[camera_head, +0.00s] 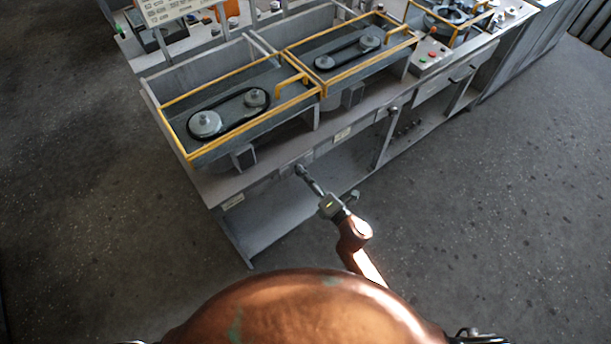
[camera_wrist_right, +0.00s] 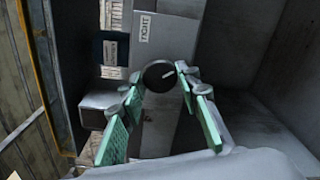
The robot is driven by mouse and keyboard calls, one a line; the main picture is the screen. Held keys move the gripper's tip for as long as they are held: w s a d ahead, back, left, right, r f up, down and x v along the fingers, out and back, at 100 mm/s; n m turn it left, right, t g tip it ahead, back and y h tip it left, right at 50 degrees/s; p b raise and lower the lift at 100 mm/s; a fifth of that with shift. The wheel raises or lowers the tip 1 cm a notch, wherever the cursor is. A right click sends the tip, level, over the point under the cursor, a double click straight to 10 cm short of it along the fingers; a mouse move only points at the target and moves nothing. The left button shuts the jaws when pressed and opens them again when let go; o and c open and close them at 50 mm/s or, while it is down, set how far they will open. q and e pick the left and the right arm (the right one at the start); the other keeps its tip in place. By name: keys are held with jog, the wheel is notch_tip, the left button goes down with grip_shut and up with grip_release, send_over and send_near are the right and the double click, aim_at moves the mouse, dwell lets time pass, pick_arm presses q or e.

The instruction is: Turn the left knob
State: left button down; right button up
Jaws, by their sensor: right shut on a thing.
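The left knob (camera_wrist_right: 157,77) is black and round, with a white pointer line toward the upper right in the right wrist view. It sits on the grey front panel beside a white lettered label (camera_wrist_right: 144,32). My right gripper (camera_wrist_right: 160,84) has its green-padded fingers on either side of the knob and is shut on it. In the head view my right gripper (camera_head: 302,172) reaches the front edge of the bench, and the knob is hidden behind its fingers. My left gripper is not in view.
The grey bench (camera_head: 245,186) carries yellow-railed trays with belts and pulleys. Another dark knob (camera_head: 393,110) is farther right on its front edge. A control box (camera_head: 431,55) with coloured buttons stands at the upper right. The floor in front is clear.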

jog(key=shift+f+n, duration=0.1)
jog(key=shift+n, duration=0.2)
dwell(0.4)
jog(key=o, duration=1.2)
jog(key=shift+c, duration=0.2)
jog(key=v, duration=1.2)
